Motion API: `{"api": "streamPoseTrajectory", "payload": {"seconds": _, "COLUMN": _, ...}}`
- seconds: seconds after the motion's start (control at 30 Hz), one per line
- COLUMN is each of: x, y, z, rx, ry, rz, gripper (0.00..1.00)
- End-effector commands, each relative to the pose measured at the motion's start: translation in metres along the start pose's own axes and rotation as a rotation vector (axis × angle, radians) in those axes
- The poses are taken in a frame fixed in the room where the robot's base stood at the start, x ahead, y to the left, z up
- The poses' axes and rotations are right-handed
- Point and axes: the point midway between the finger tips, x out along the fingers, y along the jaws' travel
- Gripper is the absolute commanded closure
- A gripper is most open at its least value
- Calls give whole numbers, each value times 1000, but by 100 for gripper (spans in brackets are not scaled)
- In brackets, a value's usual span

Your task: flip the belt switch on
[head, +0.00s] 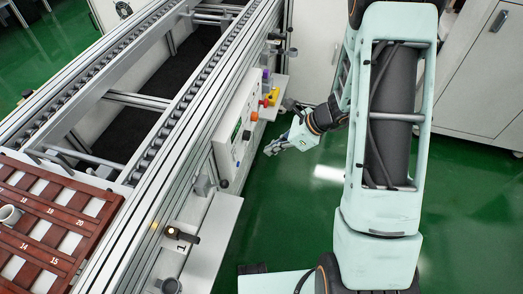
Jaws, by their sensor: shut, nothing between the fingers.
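A white control panel (226,140) is mounted on the side of the conveyor frame, in the middle of the head view. It carries a small dark display and small controls, including a dark one (246,135); I cannot tell for sure which is the belt switch or how it is set. My gripper (272,149) is to the right of the panel, apart from it, above the green floor. Its fingers point left toward the conveyor. It is shut and empty.
The conveyor (150,140) with roller rails runs along the left. A brown numbered tray (50,215) lies on it at lower left. Yellow (273,97) and orange-red (264,102) items sit beyond the panel. A light ledge (213,240) juts out below. White cabinets (480,75) stand behind.

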Motion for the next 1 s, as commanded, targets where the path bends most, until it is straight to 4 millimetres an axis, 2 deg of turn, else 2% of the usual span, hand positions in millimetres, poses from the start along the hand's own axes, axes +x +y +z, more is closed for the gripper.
{"api": "streamPoseTrajectory", "payload": {"seconds": 0.03, "x": 12, "y": 1, "z": -1, "rx": -1, "ry": 0, "rz": 3, "gripper": 100}}
{"api": "streamPoseTrajectory", "payload": {"seconds": 0.4, "x": 90, "y": 2, "z": -2, "rx": -1, "ry": 0, "rz": 4, "gripper": 100}}
{"api": "streamPoseTrajectory", "payload": {"seconds": 0.5, "x": 99, "y": 1, "z": 13, "rx": -6, "ry": -1, "rz": 2, "gripper": 100}}
{"api": "streamPoseTrajectory", "payload": {"seconds": 0.63, "x": 109, "y": 1, "z": 23, "rx": -3, "ry": -1, "rz": 1, "gripper": 100}}
{"api": "streamPoseTrajectory", "payload": {"seconds": 1.0, "x": 113, "y": 0, "z": 29, "rx": -1, "ry": 0, "rz": 0, "gripper": 100}}
